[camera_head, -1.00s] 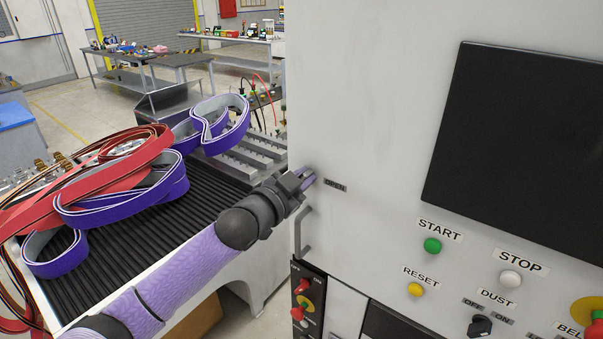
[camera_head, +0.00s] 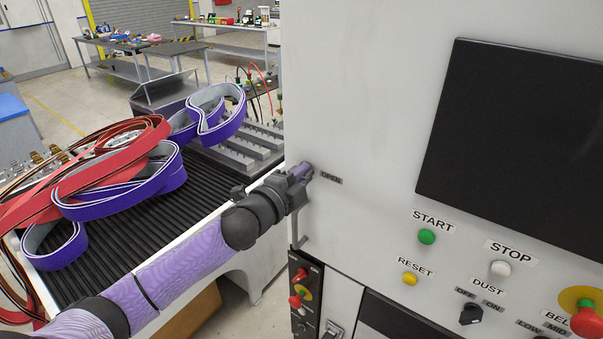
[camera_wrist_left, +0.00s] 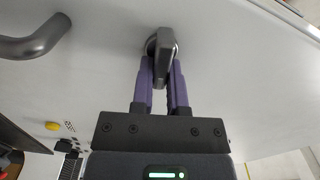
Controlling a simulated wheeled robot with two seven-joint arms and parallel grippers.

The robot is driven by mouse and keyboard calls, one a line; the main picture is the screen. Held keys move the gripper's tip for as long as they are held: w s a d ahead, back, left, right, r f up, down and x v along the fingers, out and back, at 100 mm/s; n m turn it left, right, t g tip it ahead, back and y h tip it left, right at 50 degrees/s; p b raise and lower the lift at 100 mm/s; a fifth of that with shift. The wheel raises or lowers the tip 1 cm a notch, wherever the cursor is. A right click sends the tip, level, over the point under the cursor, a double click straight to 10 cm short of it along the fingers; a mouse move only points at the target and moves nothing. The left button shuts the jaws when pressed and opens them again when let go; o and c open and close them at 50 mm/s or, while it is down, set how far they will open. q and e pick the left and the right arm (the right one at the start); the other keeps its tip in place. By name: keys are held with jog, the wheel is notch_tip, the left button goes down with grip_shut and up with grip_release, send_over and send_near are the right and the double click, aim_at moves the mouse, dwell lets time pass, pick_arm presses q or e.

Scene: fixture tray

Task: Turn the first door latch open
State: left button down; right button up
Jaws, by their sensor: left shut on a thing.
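The door latch (camera_wrist_left: 162,55) is a small dark grey metal knob on the pale machine door, seen in the left wrist view. My left gripper (camera_wrist_left: 162,85) has its two purple fingers on either side of the latch and is shut on it. My right gripper is in neither view.
A grey door handle (camera_wrist_left: 35,46) stands out near the latch. The machine front holds a black screen (camera_head: 520,140), a green START button (camera_head: 426,237) and a STOP button (camera_head: 501,268). A ribbed conveyor (camera_head: 150,215) with red and purple belts lies left.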

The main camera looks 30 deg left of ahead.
pick_arm(q)
jog(key=shift+f+m, duration=0.15)
jog(key=shift+m, duration=0.95)
jog(key=c, duration=0.6)
grip_release()
jog(key=s, duration=0.3)
jog(key=s+b, duration=0.1)
jog(key=s, duration=0.2)
jog(key=s+b, duration=0.1)
jog(key=s, duration=0.3)
jog(key=shift+a, duration=0.4)
